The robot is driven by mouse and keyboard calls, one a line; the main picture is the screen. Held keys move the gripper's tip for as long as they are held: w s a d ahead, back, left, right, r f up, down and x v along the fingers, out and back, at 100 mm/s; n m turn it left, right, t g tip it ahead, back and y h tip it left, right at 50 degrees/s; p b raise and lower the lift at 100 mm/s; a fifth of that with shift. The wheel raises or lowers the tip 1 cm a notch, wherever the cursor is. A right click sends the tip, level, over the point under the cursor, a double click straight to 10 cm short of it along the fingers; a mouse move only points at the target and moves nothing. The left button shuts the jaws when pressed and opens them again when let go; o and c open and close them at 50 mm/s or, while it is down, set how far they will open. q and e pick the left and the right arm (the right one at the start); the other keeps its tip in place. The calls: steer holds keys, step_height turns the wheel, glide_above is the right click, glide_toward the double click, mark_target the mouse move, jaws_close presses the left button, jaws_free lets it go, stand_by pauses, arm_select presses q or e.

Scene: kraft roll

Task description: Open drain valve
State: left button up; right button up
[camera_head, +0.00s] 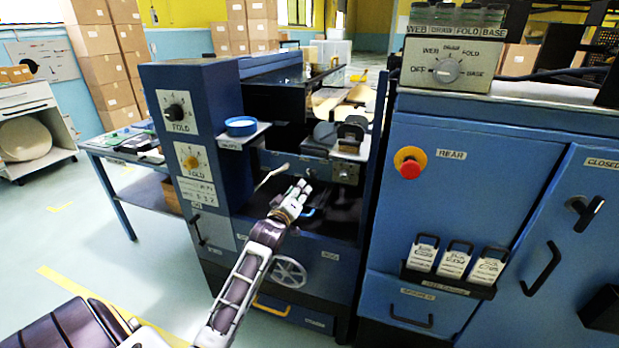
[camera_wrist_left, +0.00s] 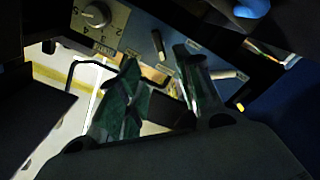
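My left gripper (camera_head: 301,188) reaches into the dark bay of the blue machine, above the grey handwheel. In the left wrist view its two fingers (camera_wrist_left: 160,78) stand apart, with no object visible between them. Beyond the fingertips a small lever (camera_wrist_left: 157,44) and a second pale-ended lever (camera_wrist_left: 228,74) stick out from a blue panel. Small labels lie near them but are too small to read, so I cannot tell which part is the drain valve. In the head view the fingertips partly cover this area. My right gripper is not in view.
The grey handwheel (camera_head: 289,272) and a yellow drawer handle (camera_head: 271,306) are below the gripper. A blue round dish (camera_head: 241,126) sits on a small shelf at the left. A red emergency button (camera_head: 410,168) is on the right cabinet. Open floor lies at the left.

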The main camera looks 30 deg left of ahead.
mark_target(310, 175)
arm_select(q)
steer(key=b+x, duration=0.1)
steer(key=x, duration=0.6)
steer(key=shift+b+x, duration=0.4)
steer(key=shift+x, duration=1.75)
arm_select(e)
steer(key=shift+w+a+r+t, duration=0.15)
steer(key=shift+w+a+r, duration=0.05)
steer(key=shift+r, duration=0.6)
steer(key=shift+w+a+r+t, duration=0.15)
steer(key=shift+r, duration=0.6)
arm_select(q)
steer(key=shift+a, duration=0.1)
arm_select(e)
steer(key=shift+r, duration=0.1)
arm_select(q)
jaws_close()
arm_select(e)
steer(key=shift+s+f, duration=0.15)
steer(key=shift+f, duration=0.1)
